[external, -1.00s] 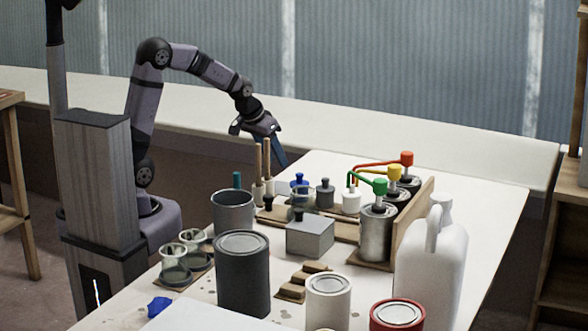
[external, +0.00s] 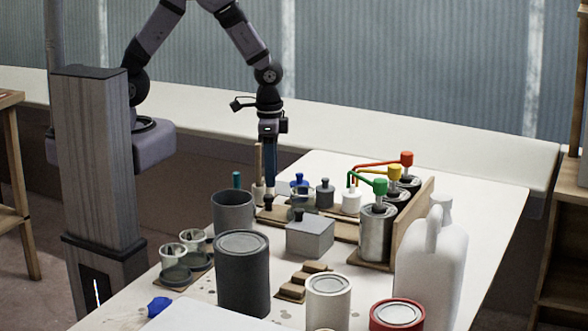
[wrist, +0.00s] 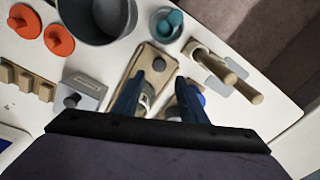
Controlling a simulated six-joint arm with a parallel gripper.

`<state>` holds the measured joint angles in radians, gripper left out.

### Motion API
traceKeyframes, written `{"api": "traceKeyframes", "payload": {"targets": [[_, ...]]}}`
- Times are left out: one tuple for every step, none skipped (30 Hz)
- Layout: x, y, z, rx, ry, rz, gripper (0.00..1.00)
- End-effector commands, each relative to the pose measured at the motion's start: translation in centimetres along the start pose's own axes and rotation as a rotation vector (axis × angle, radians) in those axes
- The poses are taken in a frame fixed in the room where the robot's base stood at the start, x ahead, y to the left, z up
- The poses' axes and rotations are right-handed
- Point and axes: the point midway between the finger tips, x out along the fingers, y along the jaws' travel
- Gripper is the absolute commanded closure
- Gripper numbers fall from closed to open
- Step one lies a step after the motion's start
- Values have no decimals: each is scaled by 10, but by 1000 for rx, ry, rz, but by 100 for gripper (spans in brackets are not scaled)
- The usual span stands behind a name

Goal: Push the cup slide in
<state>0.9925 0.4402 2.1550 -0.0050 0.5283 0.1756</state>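The cup slide seems to be the wooden board (wrist: 153,70) with a dark round knob (wrist: 159,64). In the external view the knob (external: 268,201) shows at the board's left end, with a clear cup (external: 300,204) to its right. My gripper (wrist: 160,78) points down over the board. Its two blue fingers are apart, one to each side of the knob in the wrist view. In the external view my gripper (external: 270,190) has its tips close above or beside the knob; contact cannot be told. Part of the board is hidden behind the fingers.
A grey box (external: 310,238) and a grey pot (external: 233,211) stand close by. Pump cans (external: 377,232), a white jug (external: 430,260) and a dark can (external: 242,275) crowd the bench. The bench's far right is clear.

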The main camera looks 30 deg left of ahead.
Motion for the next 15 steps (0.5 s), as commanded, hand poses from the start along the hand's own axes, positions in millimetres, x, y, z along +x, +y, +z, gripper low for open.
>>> {"api": "traceKeyframes", "payload": {"targets": [[-2, 2, 4, 10, -13, 1, 61], [-1, 3, 5, 13, -17, 1, 61], [-1, 3, 6, 16, -20, 1, 61], [0, 3, 7, 17, -21, 1, 61], [0, 3, 7, 17, -21, 1, 61], [1, 3, 7, 17, -21, 1, 61], [2, 3, 7, 16, -21, 1, 61], [2, 3, 7, 16, -21, 1, 61], [4, 3, 7, 16, -21, 1, 61], [6, 3, 7, 16, -22, 1, 61], [8, 3, 7, 15, -23, 1, 61], [11, 3, 7, 15, -23, 1, 61], [14, 3, 7, 15, -22, 1, 61], [17, 3, 7, 15, -23, 1, 61], [22, 3, 8, 15, -24, 2, 61]]}}
